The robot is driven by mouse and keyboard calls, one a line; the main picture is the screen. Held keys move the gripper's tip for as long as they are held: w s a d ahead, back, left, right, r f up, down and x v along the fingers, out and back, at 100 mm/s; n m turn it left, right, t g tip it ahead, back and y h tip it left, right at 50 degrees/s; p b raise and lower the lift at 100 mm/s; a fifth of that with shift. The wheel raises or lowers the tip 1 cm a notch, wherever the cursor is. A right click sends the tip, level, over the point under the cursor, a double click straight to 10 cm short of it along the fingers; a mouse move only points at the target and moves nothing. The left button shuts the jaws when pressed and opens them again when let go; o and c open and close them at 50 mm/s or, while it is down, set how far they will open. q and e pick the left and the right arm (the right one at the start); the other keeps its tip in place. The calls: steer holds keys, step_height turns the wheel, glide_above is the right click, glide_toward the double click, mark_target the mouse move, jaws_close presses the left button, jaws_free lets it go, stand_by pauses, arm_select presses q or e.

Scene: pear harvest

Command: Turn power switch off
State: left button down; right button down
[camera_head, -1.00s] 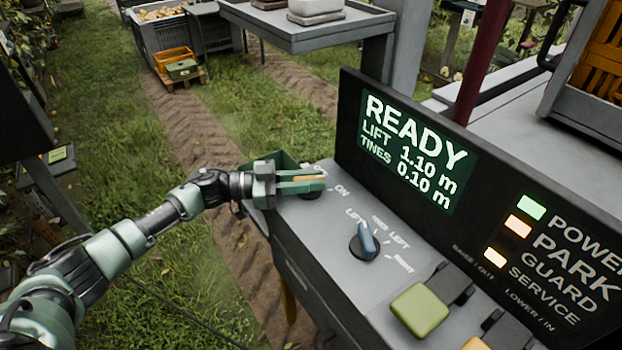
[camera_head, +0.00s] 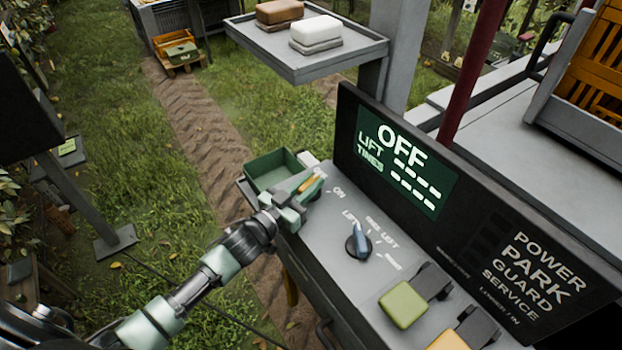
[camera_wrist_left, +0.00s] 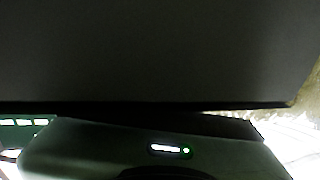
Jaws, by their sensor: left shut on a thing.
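My left gripper (camera_head: 311,186) is shut on the power switch at the panel's far left corner. An orange strip shows between the fingers, and the fingers hide most of the switch. The ON label (camera_head: 338,192) is just right of it. The display (camera_head: 408,162) reads OFF, with dashes beside LIFT and TINES. The lamps beside POWER, PARK, GUARD and SERVICE are dark. In the left wrist view a dark flat surface (camera_wrist_left: 150,50) fills most of the picture and the switch cannot be made out. My right gripper is not in view.
A selector knob with a blue pointer (camera_head: 361,240) stands nearer on the panel, then a green pad (camera_head: 403,304) and an orange pad (camera_head: 449,341). A green tray (camera_head: 275,172) sits behind my gripper. A shelf (camera_head: 306,60) with two blocks is above the back.

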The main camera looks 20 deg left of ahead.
arm_select(q)
steer(key=shift+n+t+y+b, duration=0.55)
steer(key=shift+n+y, duration=0.75)
steer(key=shift+y, duration=0.7)
steer(key=shift+a+r+y, duration=0.1)
steer(key=shift+r+y, duration=0.05)
steer(key=shift+y, duration=0.15)
steer(key=shift+w, duration=0.1)
steer(key=c, duration=1.3)
jaws_free()
